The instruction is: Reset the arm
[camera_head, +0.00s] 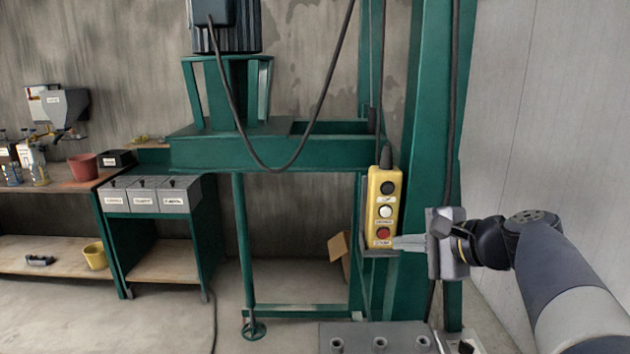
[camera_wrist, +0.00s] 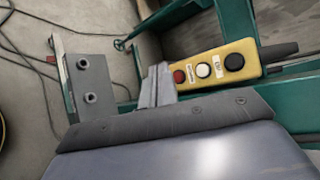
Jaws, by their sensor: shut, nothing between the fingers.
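My gripper (camera_head: 400,243) is at the right of the head view, at the end of my arm coming in from the lower right. Its fingers are together and point left, at the lower end of the yellow control box (camera_head: 384,208). The box hangs upright on the green frame and has a black, a white and a red button. In the wrist view my gripper (camera_wrist: 157,72) shows closed fingers close to the red-button end of the control box (camera_wrist: 240,60). I cannot tell whether the fingertips touch the box.
A green machine frame (camera_head: 290,152) with a motor (camera_head: 228,25) fills the middle. A grey plate with metal fittings (camera_head: 352,332) lies low in front; it also shows in the wrist view (camera_wrist: 92,85). A workbench (camera_head: 60,185) stands left. A loose cable (camera_head: 235,110) hangs across the frame.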

